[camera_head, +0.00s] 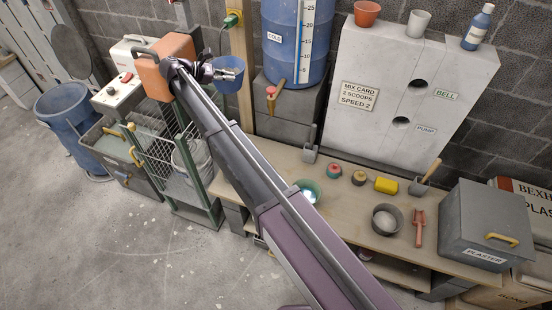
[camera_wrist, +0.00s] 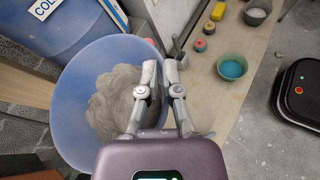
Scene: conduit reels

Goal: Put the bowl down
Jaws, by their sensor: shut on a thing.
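A blue bowl (camera_head: 229,84) hangs in the air at the end of my arm, left of the blue COLD barrel. In the wrist view the bowl (camera_wrist: 69,110) is large and close, with lumpy grey material (camera_wrist: 112,95) inside. My gripper (camera_head: 226,73) is shut on the bowl's rim; in the wrist view the gripper fingers (camera_wrist: 163,76) are close together at the right side of the rim. The bowl looks roughly level and clear of the bench. Its underside is hidden in the wrist view.
The COLD barrel (camera_head: 290,60) stands behind.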

